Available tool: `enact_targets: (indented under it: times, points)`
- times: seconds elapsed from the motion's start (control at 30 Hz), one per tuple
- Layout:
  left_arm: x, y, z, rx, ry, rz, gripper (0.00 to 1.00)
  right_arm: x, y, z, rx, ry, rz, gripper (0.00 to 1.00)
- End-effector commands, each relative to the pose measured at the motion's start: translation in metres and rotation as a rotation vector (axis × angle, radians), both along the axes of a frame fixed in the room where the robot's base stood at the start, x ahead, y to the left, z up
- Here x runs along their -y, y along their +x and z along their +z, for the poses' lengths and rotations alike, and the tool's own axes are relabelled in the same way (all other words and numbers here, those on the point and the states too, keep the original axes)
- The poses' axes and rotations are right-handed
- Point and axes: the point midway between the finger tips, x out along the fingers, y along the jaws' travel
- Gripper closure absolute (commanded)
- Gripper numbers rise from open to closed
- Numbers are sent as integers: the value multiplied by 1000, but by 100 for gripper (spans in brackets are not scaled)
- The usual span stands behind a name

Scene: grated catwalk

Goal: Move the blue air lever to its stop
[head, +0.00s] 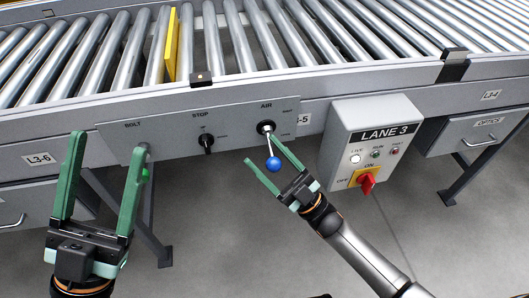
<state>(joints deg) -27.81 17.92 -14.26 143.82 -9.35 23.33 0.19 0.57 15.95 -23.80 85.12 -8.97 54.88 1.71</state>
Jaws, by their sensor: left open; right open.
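The air lever has a blue ball knob (274,163) on a thin silver rod that hangs down from a dark pivot (266,127) under the AIR label on the grey panel (180,142). My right gripper (262,152) is open, with one green finger to the left of the knob and the other to its upper right. The knob shows between the fingers; I cannot tell whether either finger touches it. My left gripper (108,143) is open and empty at the left, in front of the panel's BOLT end.
A black STOP knob (206,141) is left of the lever. A LANE 3 box (369,145) with a red switch (367,182) stands to the right. The roller conveyor (230,45) with a yellow plate (171,45) runs above. Grey floor is open below.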

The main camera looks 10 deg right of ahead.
Motion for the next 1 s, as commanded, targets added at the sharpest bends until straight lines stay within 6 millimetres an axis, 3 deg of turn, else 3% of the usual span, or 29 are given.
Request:
enact_targets:
  times: [0.5,1.0]
  points:
    - [0,0,2,3,0,3,30,57,-53,-65,-6,-2,0,29]
    - [-1,0,1,2,0,3,30,66,-62,-74,-4,-1,-1,29]
